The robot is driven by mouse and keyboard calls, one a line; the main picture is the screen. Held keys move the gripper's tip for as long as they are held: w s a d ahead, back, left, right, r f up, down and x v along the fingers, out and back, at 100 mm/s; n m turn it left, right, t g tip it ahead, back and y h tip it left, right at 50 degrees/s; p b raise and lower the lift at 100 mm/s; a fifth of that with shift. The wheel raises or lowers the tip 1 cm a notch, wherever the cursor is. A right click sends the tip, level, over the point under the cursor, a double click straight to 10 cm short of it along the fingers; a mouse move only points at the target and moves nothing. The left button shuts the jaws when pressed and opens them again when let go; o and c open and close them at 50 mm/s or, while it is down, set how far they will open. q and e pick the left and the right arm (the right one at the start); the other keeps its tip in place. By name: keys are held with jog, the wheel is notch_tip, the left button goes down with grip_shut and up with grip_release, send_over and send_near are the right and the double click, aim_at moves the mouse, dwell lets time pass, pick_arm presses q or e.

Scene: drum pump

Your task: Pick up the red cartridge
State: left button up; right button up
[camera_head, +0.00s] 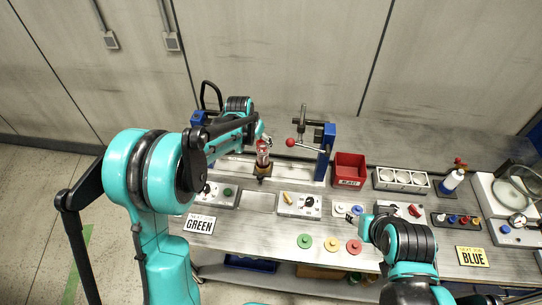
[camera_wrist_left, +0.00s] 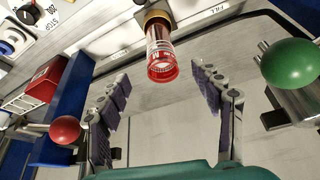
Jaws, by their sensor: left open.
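The red cartridge (camera_head: 263,148) is a clear tube with a red end, standing at the back left of the bench on a dark and brass-coloured base. In the left wrist view the cartridge (camera_wrist_left: 161,62) shows its red end towards me, with a brass collar behind it. My left gripper (camera_wrist_left: 165,100) is open, its fingers on either side of the view and the cartridge between and just beyond the tips, apart from both. In the head view the left gripper (camera_head: 262,138) is beside the cartridge, partly hidden by its arm. My right gripper (camera_head: 361,213) is small and partly hidden by its arm.
A lever with a red knob (camera_wrist_left: 65,129) and a blue post (camera_wrist_left: 72,105) stand close on one side. A green knob (camera_wrist_left: 290,63) is close on the other. A red bin (camera_head: 349,169), control boxes (camera_head: 299,205) and coloured discs (camera_head: 331,244) occupy the bench.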

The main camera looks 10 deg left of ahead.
aim_at(262, 146)
pick_arm(q)
jog(key=x, duration=0.3)
jog(key=w+x, duration=0.1)
jog(key=x, duration=0.5)
jog(key=shift+w+r, duration=0.1)
jog(key=shift+w, duration=0.1)
grip_shut()
